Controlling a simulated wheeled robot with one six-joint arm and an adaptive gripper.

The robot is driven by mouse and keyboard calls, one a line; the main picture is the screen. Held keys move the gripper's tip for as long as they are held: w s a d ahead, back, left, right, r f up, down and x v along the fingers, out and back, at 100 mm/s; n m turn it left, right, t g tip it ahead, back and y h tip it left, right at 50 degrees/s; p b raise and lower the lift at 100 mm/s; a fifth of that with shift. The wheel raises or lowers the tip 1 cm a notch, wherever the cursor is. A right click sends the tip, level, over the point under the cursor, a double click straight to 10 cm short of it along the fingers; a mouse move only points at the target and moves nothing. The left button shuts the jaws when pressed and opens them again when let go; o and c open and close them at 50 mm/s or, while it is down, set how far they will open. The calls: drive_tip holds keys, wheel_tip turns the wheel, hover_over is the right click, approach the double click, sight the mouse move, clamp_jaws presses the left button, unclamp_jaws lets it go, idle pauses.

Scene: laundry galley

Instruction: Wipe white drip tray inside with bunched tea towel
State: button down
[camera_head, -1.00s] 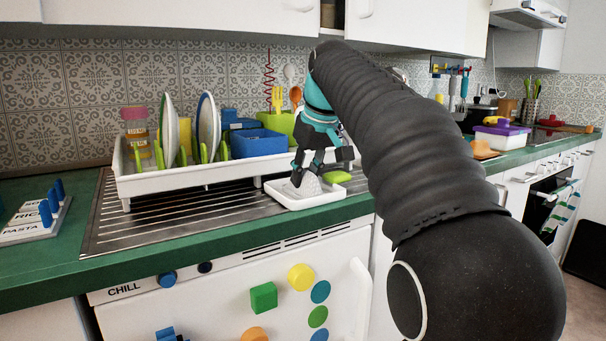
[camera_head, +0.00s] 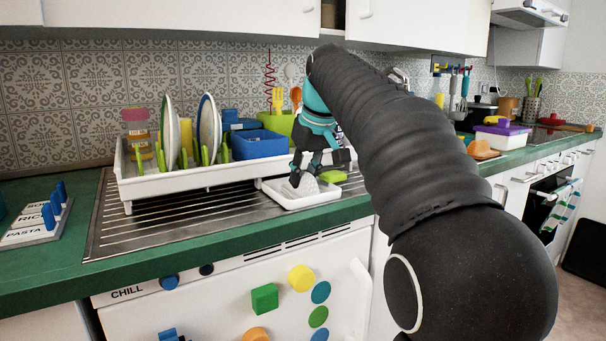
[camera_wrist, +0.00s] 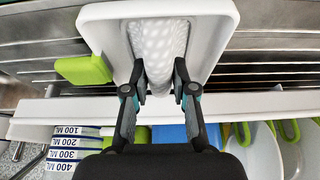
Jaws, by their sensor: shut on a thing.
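The white drip tray (camera_head: 318,198) lies on the steel drainer at the front right of the dish rack. It also shows in the wrist view (camera_wrist: 98,14). The bunched tea towel (camera_head: 307,187) is pale grey with white dots and is inside the tray. In the wrist view the towel (camera_wrist: 158,40) stands between my fingertips. My gripper (camera_head: 302,177) points down over the tray and is shut on the towel. In the wrist view my gripper (camera_wrist: 160,88) has a finger on each side of the towel's near end. The towel's underside is hidden.
A green sponge (camera_head: 333,176) lies at the tray's back right; in the wrist view the sponge (camera_wrist: 84,70) is beside the tray. The white dish rack (camera_head: 195,180) with plates and a blue tub (camera_head: 258,144) stands close behind. The ribbed drainer (camera_head: 170,222) is clear at the left.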

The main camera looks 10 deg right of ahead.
drive_tip(key=shift+s+d+f, duration=0.1)
drive_tip(key=shift+s+d, duration=0.1)
drive_tip(key=shift+s, duration=0.4)
drive_tip(key=shift+w, duration=0.1)
drive_tip(key=shift+w+a+p, duration=0.3)
drive_tip(key=shift+w+p, duration=0.15)
drive_tip(key=shift+w, duration=0.3)
drive_tip(key=shift+s+d+b, duration=0.3)
drive_tip(key=shift+s, duration=0.55)
drive_tip(key=shift+w+a+p, duration=0.3)
drive_tip(key=shift+w, duration=0.55)
